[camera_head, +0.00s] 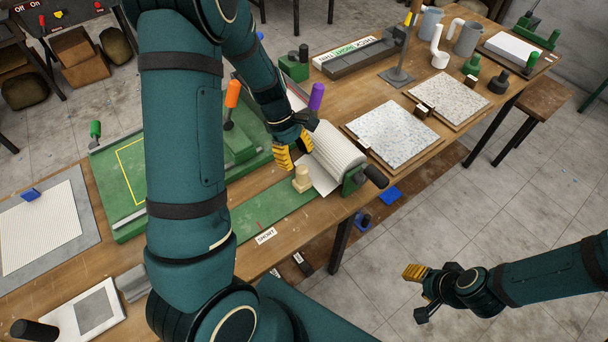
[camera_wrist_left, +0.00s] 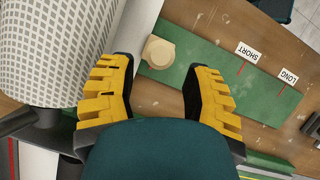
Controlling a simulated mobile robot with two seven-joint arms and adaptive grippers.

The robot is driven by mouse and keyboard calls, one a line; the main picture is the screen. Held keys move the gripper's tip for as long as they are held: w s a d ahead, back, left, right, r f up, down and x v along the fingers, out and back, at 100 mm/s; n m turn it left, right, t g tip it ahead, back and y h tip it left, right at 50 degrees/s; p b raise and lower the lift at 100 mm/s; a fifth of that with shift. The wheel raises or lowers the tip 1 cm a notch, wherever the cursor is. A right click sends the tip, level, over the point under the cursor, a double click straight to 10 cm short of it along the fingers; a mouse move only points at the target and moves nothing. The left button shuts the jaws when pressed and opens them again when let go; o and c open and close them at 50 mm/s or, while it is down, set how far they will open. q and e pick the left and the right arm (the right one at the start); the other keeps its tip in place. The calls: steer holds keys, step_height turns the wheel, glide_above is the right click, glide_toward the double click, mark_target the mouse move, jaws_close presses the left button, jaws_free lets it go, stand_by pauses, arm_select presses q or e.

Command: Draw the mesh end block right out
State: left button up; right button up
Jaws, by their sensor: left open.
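The mesh end block (camera_head: 302,178) is a small pale wooden block with a round knob. It sits at the free end of the mesh, on a green strip (camera_head: 268,212). In the left wrist view the block (camera_wrist_left: 158,52) lies just beyond and between the fingertips. The mesh roll (camera_head: 340,150) is a pale gridded cylinder behind it, with a short flap of sheet hanging toward the block. My left gripper (camera_head: 292,153) is open and empty, close above the block. My right gripper (camera_head: 424,290) hangs over the floor, away from the table; its finger gap is unclear.
A black-handled crank (camera_head: 375,176) sticks out at the roll's right end. An orange-handled lever (camera_head: 232,95) and a purple handle (camera_head: 316,97) stand behind. Speckled slabs (camera_head: 392,130) lie to the right.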

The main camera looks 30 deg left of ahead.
mark_target(300, 168)
arm_select(q)
steer(key=x, duration=0.7)
steer(key=shift+b, duration=0.35)
steer(key=shift+c, duration=0.4)
jaws_close()
